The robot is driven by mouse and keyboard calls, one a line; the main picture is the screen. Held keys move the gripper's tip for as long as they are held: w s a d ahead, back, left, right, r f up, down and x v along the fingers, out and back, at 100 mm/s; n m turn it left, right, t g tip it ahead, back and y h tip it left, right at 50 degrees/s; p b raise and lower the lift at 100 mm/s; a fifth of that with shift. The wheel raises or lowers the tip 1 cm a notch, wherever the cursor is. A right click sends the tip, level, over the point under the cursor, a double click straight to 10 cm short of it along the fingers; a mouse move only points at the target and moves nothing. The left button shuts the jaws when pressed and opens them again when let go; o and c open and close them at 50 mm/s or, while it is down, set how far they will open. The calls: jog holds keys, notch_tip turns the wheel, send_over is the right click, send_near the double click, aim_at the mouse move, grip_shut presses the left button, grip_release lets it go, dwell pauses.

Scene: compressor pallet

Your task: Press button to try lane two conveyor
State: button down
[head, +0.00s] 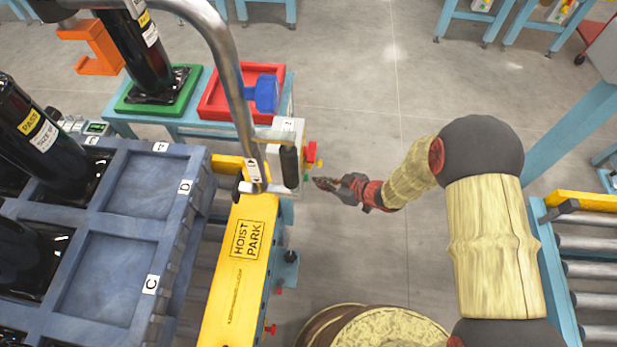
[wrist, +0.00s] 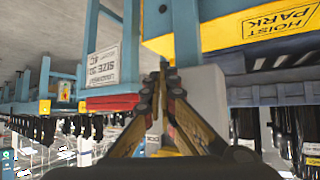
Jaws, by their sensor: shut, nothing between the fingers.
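A grey control box (head: 291,135) with a small label at its top, apparently reading 2, stands beside the yellow hoist park beam in the head view. On its right side are a red button (head: 311,152) and, lower, a small green button (head: 306,179). My gripper (head: 316,182) comes in from the right, fingers together and empty, its tips just right of the green button. I cannot tell whether they touch it. In the wrist view my gripper (wrist: 163,68) shows its fingertips meeting in front of a pale upright surface; no button can be made out there.
The yellow hoist park beam (head: 240,240) and a curved metal handle (head: 222,60) stand close left of the box. A blue-grey pallet (head: 120,200) holds black cylinders. A red tray (head: 212,100) sits behind. A roller conveyor (head: 590,270) is at right. Open floor lies between.

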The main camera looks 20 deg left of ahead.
jog(key=shift+s+a, duration=0.1)
jog(key=shift+a, duration=0.3)
jog(key=shift+s+a, duration=0.1)
jog(key=shift+a, duration=0.4)
dwell(0.8)
jog(key=shift+d, duration=0.1)
jog(key=shift+w+d+p, duration=0.2)
jog(key=shift+d+p, duration=0.35)
jog(key=shift+d, duration=0.3)
jog(key=shift+w+d+p, duration=0.2)
jog(key=shift+d+p, duration=0.05)
jog(key=shift+d, duration=0.55)
jog(key=shift+w+d+p, duration=0.2)
jog(key=shift+d+p, duration=0.1)
jog(key=shift+d, duration=0.55)
jog(key=shift+w+d+p, duration=0.2)
jog(key=shift+d+p, duration=0.05)
jog(key=shift+d, duration=0.55)
